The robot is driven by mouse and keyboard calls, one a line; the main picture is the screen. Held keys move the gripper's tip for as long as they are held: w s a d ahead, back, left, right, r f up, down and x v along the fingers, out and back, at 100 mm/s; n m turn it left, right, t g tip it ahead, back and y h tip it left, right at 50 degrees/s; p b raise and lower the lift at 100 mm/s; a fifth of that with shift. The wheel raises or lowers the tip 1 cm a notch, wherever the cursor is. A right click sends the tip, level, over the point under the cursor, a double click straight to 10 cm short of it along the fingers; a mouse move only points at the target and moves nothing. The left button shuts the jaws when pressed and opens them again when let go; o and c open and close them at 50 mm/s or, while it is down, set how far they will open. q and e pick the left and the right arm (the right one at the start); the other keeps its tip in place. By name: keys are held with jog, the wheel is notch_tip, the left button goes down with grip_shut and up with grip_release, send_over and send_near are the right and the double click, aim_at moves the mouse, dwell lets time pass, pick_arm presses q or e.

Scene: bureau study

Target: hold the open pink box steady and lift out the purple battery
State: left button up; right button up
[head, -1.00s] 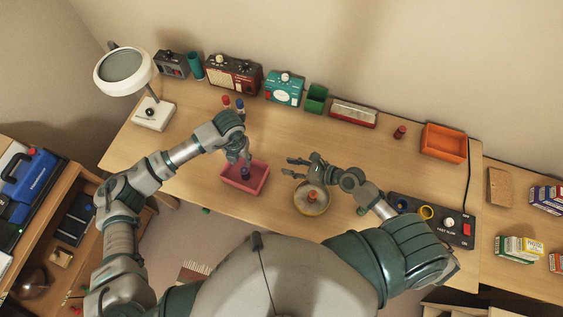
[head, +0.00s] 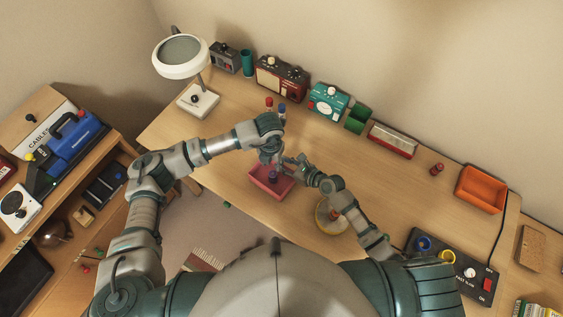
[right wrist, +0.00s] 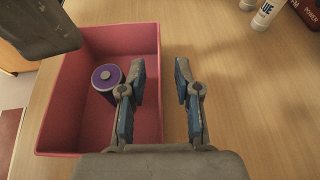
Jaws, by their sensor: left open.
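The open pink box (head: 262,189) stands on the desk near its front edge. It also shows in the right wrist view (right wrist: 62,118). The purple battery (right wrist: 106,77) stands upright inside it; in the head view it is a small dark shape (head: 272,177). My left gripper (head: 268,161) is open above the box, pointing down; its grey part is at the upper left of the right wrist view. My right gripper (head: 287,165) is open at the box's right side. In the right wrist view its fingers (right wrist: 160,92) are on either side of the box's right wall, apart from each other.
A round yellow-rimmed dish (head: 330,216) sits right of the box, by my right forearm. A lamp (head: 198,101), radios (head: 281,78) and an orange tray (head: 482,189) line the back. The desk's middle is mostly clear.

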pick_arm(q)
jog(key=shift+d, duration=0.15)
pick_arm(e)
jog(key=shift+w+a+f, duration=0.25)
jog(key=shift+w+a, duration=0.1)
jog(key=shift+w, duration=0.05)
grip_shut()
